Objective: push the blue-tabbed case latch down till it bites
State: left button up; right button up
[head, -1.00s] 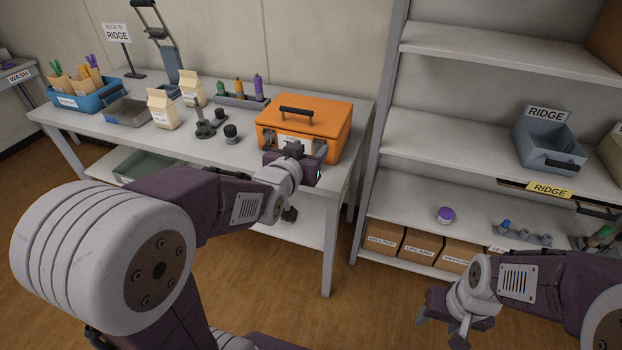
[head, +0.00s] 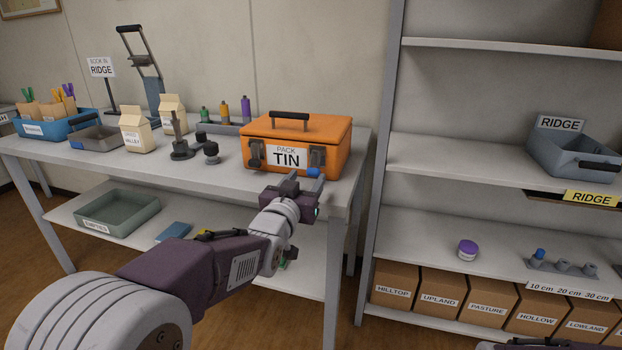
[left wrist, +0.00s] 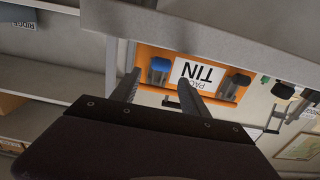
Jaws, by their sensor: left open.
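The orange case (head: 296,128), labelled "PACK TIN", stands closed on the white bench near its right end. Its right-hand latch has a blue tab (head: 313,172) low on the case front; the left latch (head: 256,154) is dark. The left wrist view shows the case upside down, with the blue tab (left wrist: 159,67) beyond and between my fingertips. My left gripper (head: 296,182) is open and empty, just in front of the bench edge below the blue-tabbed latch, apart from it. Whether that latch is fully seated I cannot tell.
The bench edge (left wrist: 220,35) lies close to my left gripper. Bottles (head: 225,111), dark tools (head: 181,149) and cartons (head: 137,129) stand left of the case. A shelf unit (head: 480,150) stands to the right. The space in front of the bench is free.

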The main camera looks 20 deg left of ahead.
aim_at(312, 174)
pick_arm(q)
jog(key=w, duration=0.4)
jog(key=shift+w+d+b, duration=0.1)
jog(key=shift+w+b, duration=0.2)
grip_shut()
jog(key=f+t+b, duration=0.1)
jog(key=b, duration=0.3)
jog(key=t+b, duration=0.1)
jog(key=b, duration=0.3)
jog(key=shift+w+f, duration=0.4)
jog(key=shift+r+t+b, duration=0.25)
jog(key=shift+t+b, duration=0.15)
jog(key=shift+b, duration=0.05)
jog(key=shift+r, duration=0.15)
grip_release()
jog(key=shift+w, duration=0.1)
